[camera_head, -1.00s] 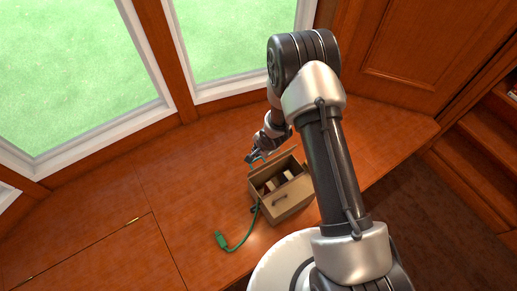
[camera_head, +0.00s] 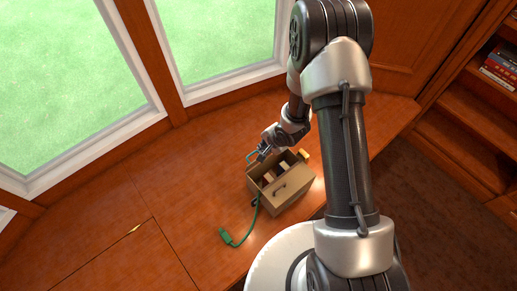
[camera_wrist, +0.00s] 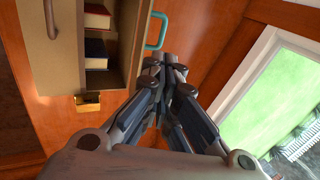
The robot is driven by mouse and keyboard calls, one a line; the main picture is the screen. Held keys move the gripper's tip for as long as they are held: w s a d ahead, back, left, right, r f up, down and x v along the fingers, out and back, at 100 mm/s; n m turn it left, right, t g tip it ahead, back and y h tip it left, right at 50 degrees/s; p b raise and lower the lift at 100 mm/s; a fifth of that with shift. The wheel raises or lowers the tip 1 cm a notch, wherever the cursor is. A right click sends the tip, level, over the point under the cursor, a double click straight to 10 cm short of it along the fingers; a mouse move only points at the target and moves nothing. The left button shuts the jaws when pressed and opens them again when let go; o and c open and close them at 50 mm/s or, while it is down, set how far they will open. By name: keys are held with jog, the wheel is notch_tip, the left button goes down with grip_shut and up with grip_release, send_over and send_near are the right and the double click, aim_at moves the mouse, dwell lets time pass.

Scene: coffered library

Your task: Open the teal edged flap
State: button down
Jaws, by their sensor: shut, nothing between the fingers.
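The tan box (camera_head: 292,194) stands open on the wooden surface, with books and pale pieces inside. A teal loop-shaped edge (camera_head: 251,157) shows at its far left side in the head view. In the wrist view the teal edge (camera_wrist: 157,30) lies just beyond my fingertips, outside the box wall (camera_wrist: 133,45). The flap's own panel is not clearly visible, so its angle cannot be told. My gripper (camera_wrist: 165,62) is shut and empty, beside the box's far side and close to the teal edge. Contact cannot be told. It also shows in the head view (camera_head: 263,152).
A green cable with a green plug (camera_head: 226,236) lies left of the box. A small yellow block (camera_head: 304,154) is at the box's back right; it shows in the wrist view (camera_wrist: 88,103). Windows (camera_head: 215,40) rise behind. The surface to the left is mostly clear.

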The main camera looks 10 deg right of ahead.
aim_at(255, 152)
jog(key=b+x, duration=0.3)
jog(key=x, duration=0.9)
jog(key=shift+d+b, duration=0.1)
jog(key=shift+b, duration=0.3)
jog(key=shift+w, duration=0.1)
jog(key=w+p, duration=0.1)
jog(key=w+a+f+p, duration=0.1)
jog(key=p, duration=0.1)
jog(key=shift+w+a, duration=0.2)
jog(key=shift+a, duration=0.15)
jog(key=shift+s, duration=0.1)
dwell(0.5)
